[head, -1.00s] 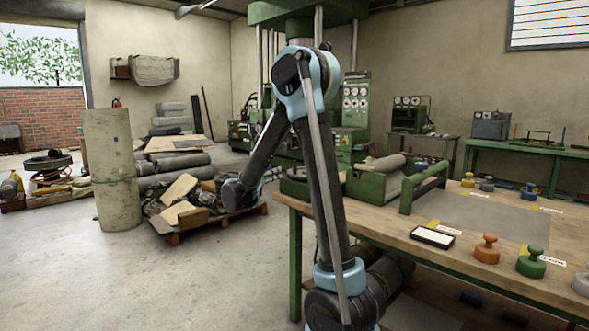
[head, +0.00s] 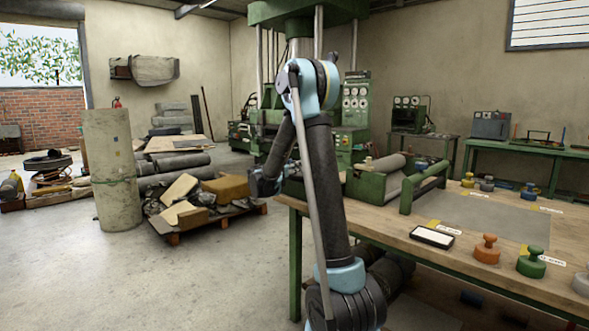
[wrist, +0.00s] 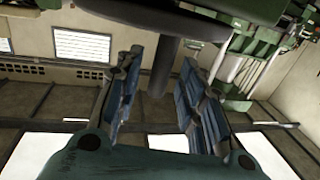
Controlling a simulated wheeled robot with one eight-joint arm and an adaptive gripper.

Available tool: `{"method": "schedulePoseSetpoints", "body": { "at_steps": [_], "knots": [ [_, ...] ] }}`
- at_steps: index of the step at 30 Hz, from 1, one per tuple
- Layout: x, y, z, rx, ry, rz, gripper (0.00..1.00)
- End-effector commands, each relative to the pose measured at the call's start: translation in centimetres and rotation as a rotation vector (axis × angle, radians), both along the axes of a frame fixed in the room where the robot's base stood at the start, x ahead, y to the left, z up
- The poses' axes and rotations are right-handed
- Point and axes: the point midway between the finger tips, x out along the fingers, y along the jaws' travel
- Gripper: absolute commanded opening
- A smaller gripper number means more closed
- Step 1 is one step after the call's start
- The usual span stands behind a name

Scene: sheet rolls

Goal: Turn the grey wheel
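I cannot make out the grey wheel for certain in either view. In the wrist view a dark grey post (wrist: 164,68) under a broad dark rounded shape (wrist: 140,15) shows beyond and between my fingers; I cannot tell if it belongs to the wheel. My gripper (wrist: 160,88) has its two blue-grey fingers spread apart, with nothing held between them. In the head view my arm's far end hangs left of the bench's near left corner, and the fingers cannot be made out there. My arm hides part of the bench's left end.
A wooden bench (head: 400,236) carries a green roller stand (head: 372,187), a black-framed white pad (head: 432,237), an orange knobbed weight (head: 487,250) and a green one (head: 531,263). A loaded pallet (head: 172,238) and an upright roll (head: 110,170) stand left. Open floor lies in front.

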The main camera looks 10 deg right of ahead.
Motion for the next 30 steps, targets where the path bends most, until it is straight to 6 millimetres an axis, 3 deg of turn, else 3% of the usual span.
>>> {"method": "schedulePoseSetpoints", "body": {
  "at_steps": [15, 20, 30],
  "knots": [
    [1.1, -1.0, 0.0, 0.0, 0.0, 0.0, 0.36],
    [1.1, -1.0, 0.0, 0.0, 0.0, 0.0, 0.0],
    [1.2, -1.6, 0.0, 0.0, 0.0, -0.017, 0.0]
  ]
}}
